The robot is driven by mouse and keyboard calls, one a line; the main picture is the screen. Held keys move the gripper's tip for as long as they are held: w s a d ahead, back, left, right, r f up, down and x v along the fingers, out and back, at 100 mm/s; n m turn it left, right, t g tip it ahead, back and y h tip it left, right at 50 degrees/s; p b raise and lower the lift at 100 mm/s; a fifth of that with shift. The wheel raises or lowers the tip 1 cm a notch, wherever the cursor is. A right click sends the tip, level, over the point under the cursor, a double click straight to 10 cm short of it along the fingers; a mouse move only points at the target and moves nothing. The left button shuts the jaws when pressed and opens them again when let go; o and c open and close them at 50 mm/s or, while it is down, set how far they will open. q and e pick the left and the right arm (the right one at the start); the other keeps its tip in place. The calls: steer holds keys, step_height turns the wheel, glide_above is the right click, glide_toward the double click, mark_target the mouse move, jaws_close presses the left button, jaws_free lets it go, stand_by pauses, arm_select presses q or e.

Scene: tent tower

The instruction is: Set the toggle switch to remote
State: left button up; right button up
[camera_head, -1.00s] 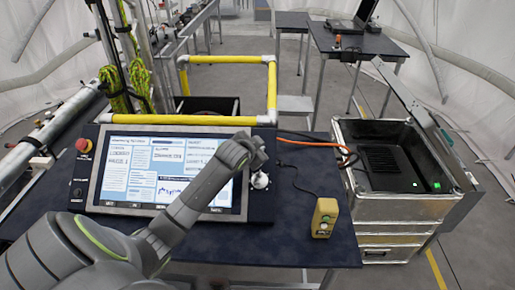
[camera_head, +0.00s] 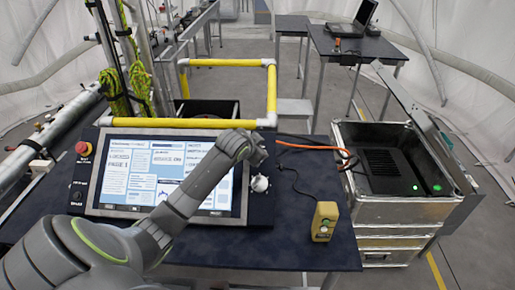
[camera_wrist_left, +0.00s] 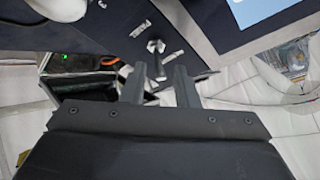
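The toggle switch (camera_wrist_left: 155,46) looks like a small silver metal lever on the dark panel in the left wrist view, between two pale label plates too blurred to read. My left gripper (camera_wrist_left: 160,72) is open. Its two dark fingers are apart, and the lever shows just beyond and between their tips. I cannot tell whether they touch it. In the head view my left arm crosses the console, and its wrist hides the toggle switch. My right gripper is not in view.
The console screen (camera_head: 128,178) stands on the dark table with a red button (camera_head: 83,148) on its left. A white knob (camera_head: 260,184) is at the panel's right. A yellow handheld box (camera_head: 324,221) and an open metal case (camera_head: 355,208) are further right. A yellow rail (camera_head: 190,123) runs behind.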

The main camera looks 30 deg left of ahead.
arm_select(q)
steer(key=shift+o, duration=0.4)
steer(key=shift+s+r, duration=0.3)
steer(key=shift+s, duration=0.1)
steer(key=b+v, duration=0.3)
steer(key=v, duration=1.3)
steer(key=shift+s, duration=0.2)
